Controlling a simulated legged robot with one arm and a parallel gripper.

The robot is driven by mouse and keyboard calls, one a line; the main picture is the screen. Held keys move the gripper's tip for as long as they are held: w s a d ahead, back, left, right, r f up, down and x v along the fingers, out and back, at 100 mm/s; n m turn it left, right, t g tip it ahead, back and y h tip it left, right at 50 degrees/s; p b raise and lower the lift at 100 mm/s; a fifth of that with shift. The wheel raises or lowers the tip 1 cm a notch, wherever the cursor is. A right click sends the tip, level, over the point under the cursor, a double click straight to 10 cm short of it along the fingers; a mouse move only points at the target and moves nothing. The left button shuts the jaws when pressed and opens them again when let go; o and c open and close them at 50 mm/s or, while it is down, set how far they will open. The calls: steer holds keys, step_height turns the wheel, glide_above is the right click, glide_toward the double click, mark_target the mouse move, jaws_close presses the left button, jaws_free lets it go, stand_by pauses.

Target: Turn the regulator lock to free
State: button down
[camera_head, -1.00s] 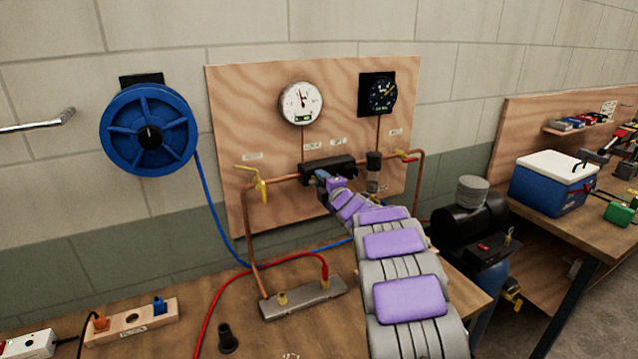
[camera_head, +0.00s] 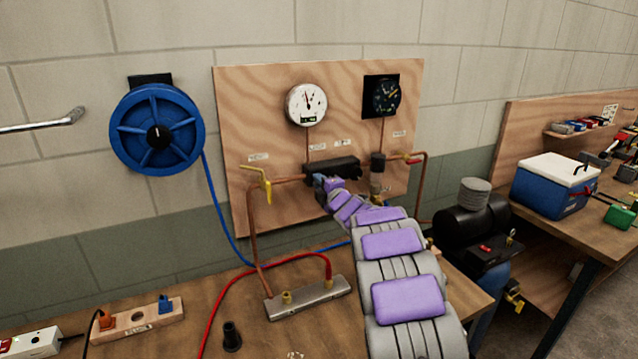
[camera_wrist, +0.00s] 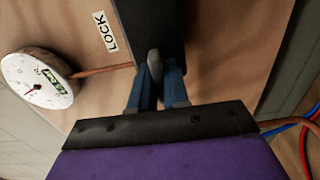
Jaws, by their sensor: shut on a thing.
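The regulator is a black block (camera_head: 331,167) on the copper pipe of the plywood panel, below the white gauge. It also shows in the wrist view as a dark block (camera_wrist: 155,28). A small grey lever (camera_wrist: 154,62), apparently the regulator lock, sticks out of the block. My gripper (camera_wrist: 157,82) has its blue fingers shut on this lever, one on each side. In the head view my gripper (camera_head: 323,182) is at the block's front lower side, and my arm hides the lever. A LOCK label (camera_wrist: 105,31) is left of the block in the wrist view.
A white gauge (camera_head: 306,104) and a black gauge (camera_head: 386,94) are above. A yellow valve handle (camera_head: 262,184) is left, a red one (camera_head: 413,160) right. A blue hose reel (camera_head: 156,130) hangs on the wall. A metal manifold (camera_head: 308,298) with a red hose lies on the bench.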

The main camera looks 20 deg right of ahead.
steer(key=shift+d+r+m, duration=0.1)
steer(key=shift+d+m, duration=0.1)
steer(key=shift+m, duration=0.1)
steer(key=m+p, duration=0.2)
steer(key=p, duration=0.2)
steer(key=shift+s+d+m, duration=0.1)
steer(key=shift+m, duration=0.3)
steer(key=m+p, duration=0.6)
steer(key=p, duration=0.2)
steer(key=shift+d, duration=0.15)
steer(key=m+p, duration=0.5)
steer(key=shift+f+m+p, duration=0.25)
steer(key=shift+m+p, duration=0.05)
steer(key=shift+f+m+p, duration=0.15)
steer(key=shift+m+p, duration=0.9)
steer(key=shift+m, duration=0.35)
steer(key=c, duration=1.2)
jaws_free()
